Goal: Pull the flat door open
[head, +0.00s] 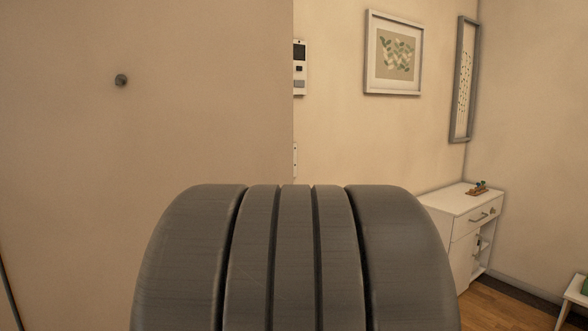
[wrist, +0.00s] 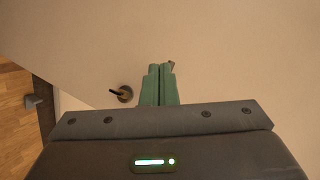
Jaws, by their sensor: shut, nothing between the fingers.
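I cannot tell which surface is the flat door. In the head view, a white cabinet (head: 465,205) stands at the right against the wall; part of its flat lower front (head: 462,262) shows beside open shelving. My gripper (wrist: 162,67) shows in the wrist view, its two green fingers together and empty. It points towards a plain beige surface (wrist: 230,50); whether the tips touch it is unclear. My gripper is not visible in the head view, where a large grey rounded body, likely my own arm, fills the lower middle.
A dark round fitting with a peg (wrist: 122,93) sits just left of my fingers. A beige wall (head: 200,130) with a small knob (head: 121,80) fills the head view's left. Wooden floor (head: 510,305) and a white low table (head: 573,295) lie at lower right.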

